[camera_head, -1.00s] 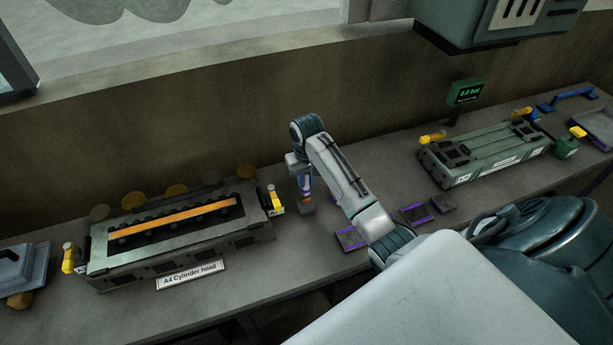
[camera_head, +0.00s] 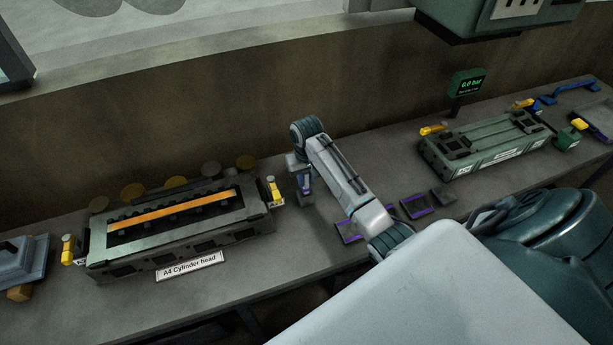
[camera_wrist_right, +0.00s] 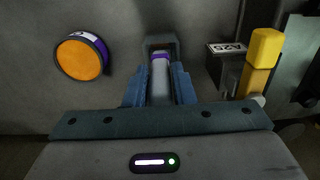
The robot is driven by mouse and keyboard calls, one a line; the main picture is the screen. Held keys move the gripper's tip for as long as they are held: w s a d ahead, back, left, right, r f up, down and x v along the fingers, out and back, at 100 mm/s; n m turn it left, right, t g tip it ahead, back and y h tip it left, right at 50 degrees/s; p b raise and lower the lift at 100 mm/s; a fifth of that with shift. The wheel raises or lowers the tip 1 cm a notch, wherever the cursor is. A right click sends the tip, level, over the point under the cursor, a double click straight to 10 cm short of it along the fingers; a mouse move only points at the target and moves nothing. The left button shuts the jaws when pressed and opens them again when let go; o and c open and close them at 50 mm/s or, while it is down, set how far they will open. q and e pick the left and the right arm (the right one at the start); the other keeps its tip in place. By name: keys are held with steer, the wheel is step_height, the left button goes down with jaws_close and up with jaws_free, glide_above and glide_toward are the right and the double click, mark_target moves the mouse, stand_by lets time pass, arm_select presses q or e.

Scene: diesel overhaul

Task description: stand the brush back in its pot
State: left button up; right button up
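My right gripper (camera_head: 303,186) points down at the bench, just right of the A4 cylinder head. In the right wrist view it (camera_wrist_right: 160,85) is shut on the grey, purple-banded handle of the brush (camera_wrist_right: 160,72), with a finger against each side. The pot (camera_wrist_right: 160,43) is a small grey square holder around the far end of the brush. The pot also shows under the gripper in the head view (camera_head: 306,199). The brush stands about upright, its lower end hidden inside the pot; whether it touches the bottom I cannot tell. My left gripper is out of view.
The cylinder head (camera_head: 180,235) with its yellow clamp (camera_head: 273,190) is close left of the gripper. An orange disc with a purple rim (camera_wrist_right: 80,57) lies near the pot. Dark purple-edged blocks (camera_head: 413,207) lie right. A green unit (camera_head: 490,145) stands further right.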

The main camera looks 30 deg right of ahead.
steer(key=o, duration=0.4)
steer(key=shift+r, duration=0.1)
steer(key=shift+r, duration=0.3)
step_height(320, 180, up, 7)
steer(key=b, duration=0.2)
steer(key=shift+f+b, duration=0.15)
steer(key=shift+b, duration=0.15)
step_height(320, 180, up, 3)
steer(key=shift+f+p, duration=0.15)
steer(key=shift+p, duration=0.95)
steer(key=shift+s+r+p, duration=0.1)
steer(key=shift+r+p, duration=0.3)
steer(key=shift+f, duration=0.1)
